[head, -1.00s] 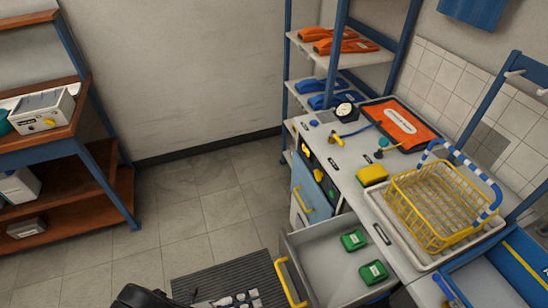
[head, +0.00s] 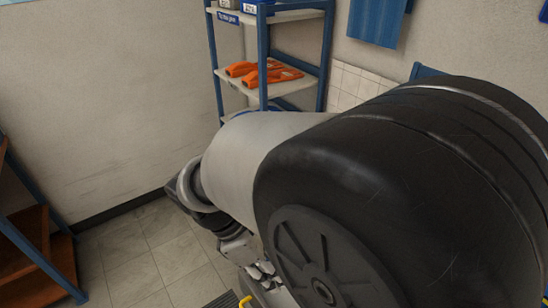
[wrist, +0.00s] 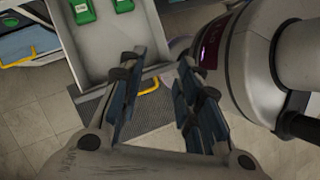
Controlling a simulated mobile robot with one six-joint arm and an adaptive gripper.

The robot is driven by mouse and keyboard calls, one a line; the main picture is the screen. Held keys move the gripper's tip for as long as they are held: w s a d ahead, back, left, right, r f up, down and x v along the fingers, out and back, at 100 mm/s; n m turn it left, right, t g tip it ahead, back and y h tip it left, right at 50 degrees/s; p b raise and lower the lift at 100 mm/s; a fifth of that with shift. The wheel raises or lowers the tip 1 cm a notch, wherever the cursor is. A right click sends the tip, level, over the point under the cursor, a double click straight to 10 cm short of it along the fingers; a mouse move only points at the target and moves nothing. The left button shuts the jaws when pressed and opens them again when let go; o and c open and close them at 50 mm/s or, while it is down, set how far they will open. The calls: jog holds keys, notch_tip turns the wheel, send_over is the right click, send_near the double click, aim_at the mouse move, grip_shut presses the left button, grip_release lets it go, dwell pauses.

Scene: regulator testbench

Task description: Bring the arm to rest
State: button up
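My gripper (wrist: 160,64) shows in the wrist view with its two dark fingers apart and nothing between them. It hangs above the floor mat (wrist: 151,111) and the front of an open grey drawer (wrist: 112,48). Two green boxes, a left one (wrist: 82,11) and a right one (wrist: 123,5), lie in that drawer. In the head view my arm (head: 400,180) is raised close to the camera and fills the middle and right. It hides the bench and most of the drawer.
The drawer's yellow handle (wrist: 148,88) is just beyond my fingers. In the head view a blue-framed rack (head: 262,45) holds orange items (head: 270,74). A wooden shelf (head: 32,240) stands at the left. Floor tiles (head: 150,250) between them are clear.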

jog(key=s+d+r+m+t+y, duration=0.2)
jog(key=s+d+r+m, duration=0.2)
jog(key=d+m, duration=0.3)
jog(key=s+d+r+m+t+y, duration=0.3)
jog(key=d+r+m, duration=0.3)
jog(key=m, duration=0.6)
jog(key=shift+s+d+t+y, duration=0.3)
jog(key=shift+s+d, duration=0.05)
jog(key=shift+s, duration=0.35)
